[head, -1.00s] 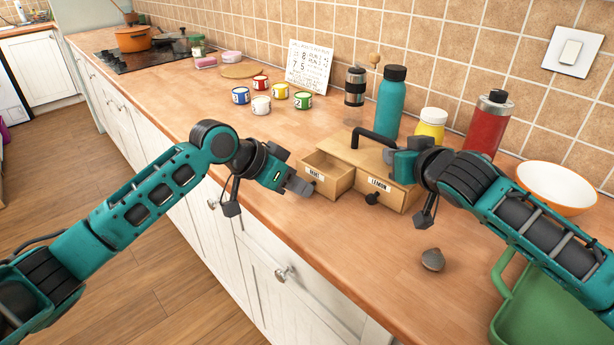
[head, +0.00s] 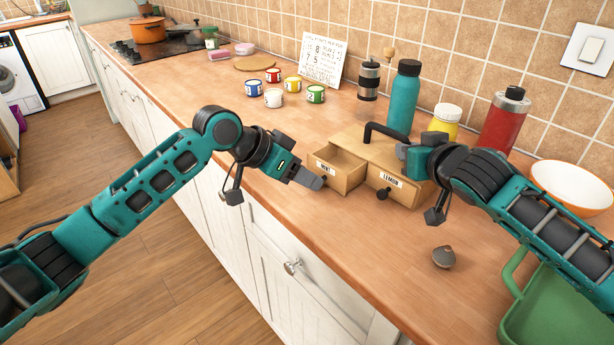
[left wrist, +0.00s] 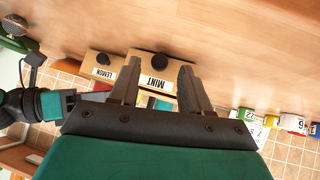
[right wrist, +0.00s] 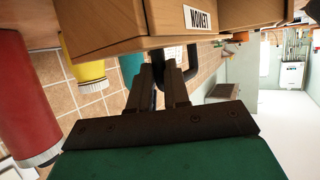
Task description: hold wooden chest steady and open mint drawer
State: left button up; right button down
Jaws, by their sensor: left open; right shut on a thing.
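The wooden chest (head: 393,156) stands on the counter, with a black handle (head: 384,131) on top. Its mint drawer (head: 338,169) is pulled out, and the inside shows empty. The lemon drawer (head: 392,184) beside it is shut. My left gripper (head: 316,183) is open just in front of the mint drawer. In the left wrist view, its fingers (left wrist: 158,88) stand either side of the MINT label, with the dark knob (left wrist: 160,61) beyond, apart from them. My right gripper (right wrist: 166,82) is shut on the chest's black handle; the exact contact is partly hidden.
A teal bottle (head: 403,97), yellow jar (head: 445,121) and red flask (head: 503,120) stand behind the chest. Several small coloured tins (head: 273,97) stand left. The front counter is mostly clear.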

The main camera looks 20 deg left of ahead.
pick_arm(q)
jog(key=v, duration=1)
jog(key=shift+s+a+r, duration=0.1)
jog(key=shift+r, duration=0.05)
pick_arm(e)
jog(key=c, duration=1)
grip_release()
